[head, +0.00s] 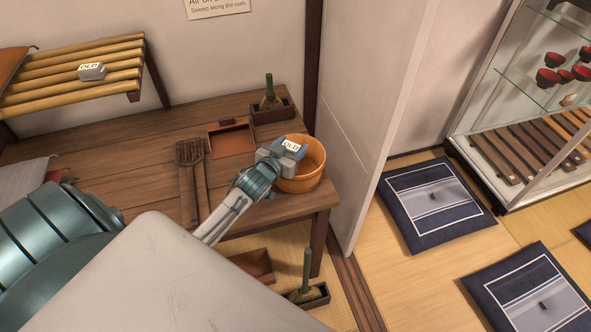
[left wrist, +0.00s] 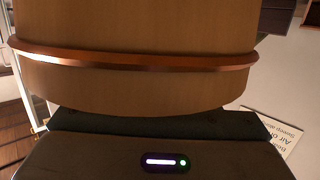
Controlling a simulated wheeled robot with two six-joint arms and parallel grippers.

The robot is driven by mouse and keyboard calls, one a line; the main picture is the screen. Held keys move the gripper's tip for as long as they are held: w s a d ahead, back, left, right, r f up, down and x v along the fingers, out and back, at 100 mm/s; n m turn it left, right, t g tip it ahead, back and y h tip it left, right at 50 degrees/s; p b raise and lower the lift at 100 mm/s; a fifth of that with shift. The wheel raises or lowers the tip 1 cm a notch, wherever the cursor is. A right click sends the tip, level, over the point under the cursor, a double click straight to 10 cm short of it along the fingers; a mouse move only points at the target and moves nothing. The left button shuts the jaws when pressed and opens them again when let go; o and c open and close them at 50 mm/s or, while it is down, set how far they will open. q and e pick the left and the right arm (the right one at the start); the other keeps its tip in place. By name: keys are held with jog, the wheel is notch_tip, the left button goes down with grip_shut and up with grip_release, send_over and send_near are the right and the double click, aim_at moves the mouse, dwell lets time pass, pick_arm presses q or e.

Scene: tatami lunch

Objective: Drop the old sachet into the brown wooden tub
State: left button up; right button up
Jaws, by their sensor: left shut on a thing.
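My left gripper (head: 279,153) is shut on a small sachet (head: 291,145) with a white "OLD" label. It holds the sachet above the brown wooden tub (head: 303,183), over its back left part. The fingers and the sachet hide part of the tub's rim and mouth. The tub stands upright at the right end of the wooden table. In the left wrist view the tub's wall and copper-coloured band (left wrist: 140,60) fill much of the picture, and the sachet does not show. A second "OLD" sachet (head: 92,71) lies on the slatted shelf. My right gripper is not in view.
A pale partition (head: 375,90) stands close to the tub's right. Cushions (head: 437,205) lie on the tatami beyond.

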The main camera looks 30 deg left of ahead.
pick_arm(q)
jog(key=o, duration=1)
jog(key=shift+o, duration=0.2)
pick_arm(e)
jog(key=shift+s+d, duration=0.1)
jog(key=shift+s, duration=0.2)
pick_arm(q)
jog(key=shift+s, duration=0.15)
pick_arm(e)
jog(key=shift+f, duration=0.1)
pick_arm(q)
jog(key=shift+s, duration=0.35)
jog(key=b+v, duration=0.2)
jog(key=v, duration=0.8)
jog(key=shift+r, duration=0.15)
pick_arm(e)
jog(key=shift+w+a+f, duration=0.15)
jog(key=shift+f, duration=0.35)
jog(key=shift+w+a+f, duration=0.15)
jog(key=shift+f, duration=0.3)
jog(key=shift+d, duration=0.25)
